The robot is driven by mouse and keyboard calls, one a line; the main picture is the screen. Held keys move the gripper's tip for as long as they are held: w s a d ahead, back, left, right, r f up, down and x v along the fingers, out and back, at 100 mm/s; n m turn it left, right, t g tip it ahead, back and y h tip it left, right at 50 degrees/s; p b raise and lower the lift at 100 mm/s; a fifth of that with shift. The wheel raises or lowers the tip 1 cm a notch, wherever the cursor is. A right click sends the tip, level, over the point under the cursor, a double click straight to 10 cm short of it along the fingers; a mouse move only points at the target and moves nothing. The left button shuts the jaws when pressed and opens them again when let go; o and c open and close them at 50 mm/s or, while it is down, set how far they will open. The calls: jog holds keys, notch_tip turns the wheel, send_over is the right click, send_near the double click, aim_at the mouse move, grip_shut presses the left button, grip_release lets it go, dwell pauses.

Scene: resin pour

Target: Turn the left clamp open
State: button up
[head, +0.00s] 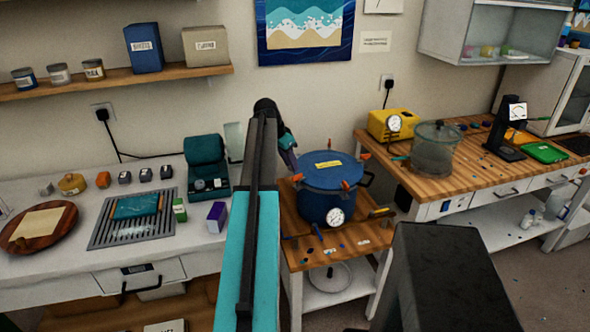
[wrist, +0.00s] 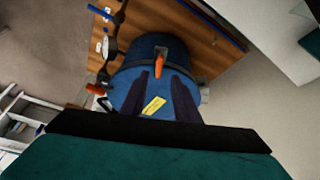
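The blue pressure pot (head: 327,200) stands on a small wooden-topped cart. Orange clamps sit around its lid rim. The left clamp (head: 297,178) is at the lid's left edge, close to my gripper (head: 290,157), which is partly hidden by my arm. In the wrist view my gripper (wrist: 159,76) has its two dark fingers apart over the lid, with nothing held. The left clamp (wrist: 158,66) shows just beyond and between the fingertips; I cannot tell if they touch it. Another clamp (wrist: 95,89) shows at the wrist view's left.
A pressure gauge (head: 335,215) is on the pot's front. Small parts lie on the cart top (head: 310,259) in front. A teal case (head: 207,165) stands on the left bench. A clear chamber (head: 433,150) stands on the right bench.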

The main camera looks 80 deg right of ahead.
aim_at(297, 175)
jog(key=shift+p+x, duration=0.65)
jog(key=shift+x, duration=2.45)
jog(key=shift+r, duration=0.1)
